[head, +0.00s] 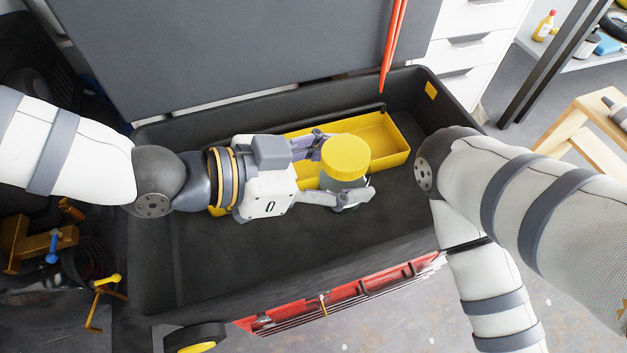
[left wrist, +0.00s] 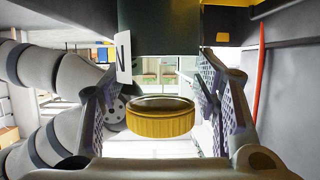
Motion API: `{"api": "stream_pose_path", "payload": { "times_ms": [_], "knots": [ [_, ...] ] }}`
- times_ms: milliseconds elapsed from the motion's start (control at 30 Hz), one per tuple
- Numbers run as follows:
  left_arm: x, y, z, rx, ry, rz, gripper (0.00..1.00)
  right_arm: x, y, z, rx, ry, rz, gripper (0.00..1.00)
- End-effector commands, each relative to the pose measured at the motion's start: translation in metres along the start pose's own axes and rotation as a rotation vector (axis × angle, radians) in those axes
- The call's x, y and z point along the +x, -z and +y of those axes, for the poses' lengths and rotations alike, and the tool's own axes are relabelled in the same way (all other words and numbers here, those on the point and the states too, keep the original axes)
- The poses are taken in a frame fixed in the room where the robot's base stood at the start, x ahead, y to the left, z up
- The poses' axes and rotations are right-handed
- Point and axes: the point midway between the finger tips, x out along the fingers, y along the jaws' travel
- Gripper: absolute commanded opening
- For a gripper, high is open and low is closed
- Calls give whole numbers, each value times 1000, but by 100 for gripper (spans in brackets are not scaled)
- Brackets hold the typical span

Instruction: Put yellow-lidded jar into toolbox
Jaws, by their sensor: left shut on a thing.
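The jar with its ribbed yellow lid (head: 345,157) is upright between the fingers of my left gripper (head: 334,172) in the head view. My left gripper is shut on it, and its grey-green body is partly hidden by the lid and a fingertip. The lid also shows between the fingers in the left wrist view (left wrist: 160,117). The toolbox (head: 190,280) is a large, open black bin. The jar is over its inside, towards the right; I cannot tell whether the jar touches the floor. My right gripper is out of view.
A yellow tray (head: 395,140) sits along the toolbox's back side, partly behind the jar. The grey lid panel (head: 240,50) stands raised at the back, with an orange-red strap (head: 392,45). My right arm reaches over the right end. The bin's front floor is clear.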

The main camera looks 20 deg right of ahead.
Motion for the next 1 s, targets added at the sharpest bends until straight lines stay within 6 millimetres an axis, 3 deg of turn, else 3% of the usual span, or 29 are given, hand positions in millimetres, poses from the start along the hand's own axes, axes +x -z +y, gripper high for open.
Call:
{"api": "stream_pose_path", "payload": {
  "times_ms": [133, 300, 667, 1000],
  "knots": [
    [1, -16, 3, 13, -30, 4, 8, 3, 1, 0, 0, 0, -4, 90],
    [16, -54, 3, 13, -34, 4, 8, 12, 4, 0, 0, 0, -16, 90],
    [36, -102, 3, 16, -34, 5, 8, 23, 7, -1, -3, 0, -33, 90],
    [38, -105, 3, 21, -33, 5, 8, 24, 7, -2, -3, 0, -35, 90]
  ]
}}
